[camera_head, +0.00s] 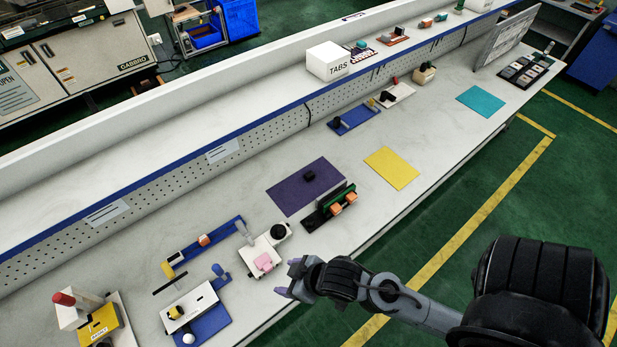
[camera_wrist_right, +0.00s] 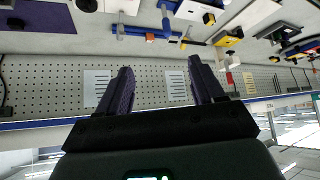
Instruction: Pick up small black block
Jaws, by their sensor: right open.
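A small black block (camera_head: 309,176) lies on the purple mat (camera_head: 290,193) in the middle of the bench. In the right wrist view, which is upside down, a small dark shape on the purple mat (camera_wrist_right: 50,17) at the upper left looks like this block (camera_wrist_right: 15,23). My right gripper (camera_head: 285,278) is open and empty near the bench's front edge, in front of the mat and well apart from the block. Its two purple fingers (camera_wrist_right: 160,88) show in the wrist view with nothing between them. My left gripper is not in view.
A black stand with a green board and orange parts (camera_head: 335,207) sits at the mat's front edge. A white fixture with a black knob (camera_head: 263,252) is left of it. A yellow mat (camera_head: 392,168) lies to the right. A perforated panel (camera_head: 250,146) runs behind.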

